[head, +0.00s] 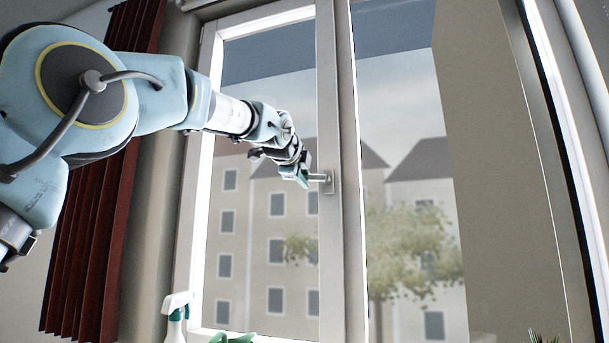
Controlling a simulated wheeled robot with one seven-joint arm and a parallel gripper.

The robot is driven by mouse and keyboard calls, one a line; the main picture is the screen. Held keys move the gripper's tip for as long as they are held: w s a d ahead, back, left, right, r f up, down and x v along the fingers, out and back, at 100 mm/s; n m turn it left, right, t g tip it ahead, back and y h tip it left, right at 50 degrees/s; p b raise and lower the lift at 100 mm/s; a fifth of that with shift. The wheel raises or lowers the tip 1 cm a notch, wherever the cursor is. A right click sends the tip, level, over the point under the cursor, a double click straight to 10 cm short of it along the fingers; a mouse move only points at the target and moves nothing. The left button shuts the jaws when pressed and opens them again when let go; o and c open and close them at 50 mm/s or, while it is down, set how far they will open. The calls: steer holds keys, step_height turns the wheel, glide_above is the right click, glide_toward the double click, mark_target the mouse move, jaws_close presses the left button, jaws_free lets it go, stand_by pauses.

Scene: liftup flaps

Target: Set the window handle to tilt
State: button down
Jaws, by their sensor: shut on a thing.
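The window handle (327,181) is a small light-coloured lever on a plate on the middle upright of the window frame. It points sideways to the left from its plate. My gripper (308,177) is at the handle's left end and is shut on it. The fingers hide that end of the lever. The window sash (211,150) is white-framed and looks closed against the middle upright.
A dark red curtain (90,220) hangs at the left behind my arm. A white spray bottle (177,312) and a green object (232,338) stand at the bottom left by the sill. A plant tip (545,337) shows at the lower right. The space right of the handle is clear.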

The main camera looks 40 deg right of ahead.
mark_target(326, 162)
steer(key=m+p, duration=0.1)
steer(key=r+m+p, duration=0.1)
steer(key=r+m+t, duration=0.1)
steer(key=shift+s+d+r+m+p, duration=0.25)
steer(key=shift+s+m+p, duration=0.15)
steer(key=m, duration=0.1)
steer(key=s+r+m+t+p, duration=0.1)
steer(key=m, duration=0.1)
steer(key=shift+d+r, duration=0.1)
steer(key=shift+d, duration=0.2)
steer(key=m, duration=0.1)
steer(key=s+m, duration=0.1)
steer(key=d+r+m+t, duration=0.1)
steer(key=m, duration=0.1)
steer(key=shift+s+p, duration=0.2)
steer(key=shift+p, duration=0.15)
steer(key=shift+s+d+m+t, duration=0.25)
steer(key=shift+s+m, duration=0.15)
steer(key=shift+m, duration=0.55)
steer(key=shift+s+d+m+t, duration=0.15)
steer(key=shift+s+d+m, duration=0.15)
steer(key=shift+m, duration=0.65)
steer(key=shift+s, duration=0.1)
steer(key=c, duration=0.8)
jaws_free()
steer(key=shift+r, duration=0.1)
steer(key=shift+a, duration=0.1)
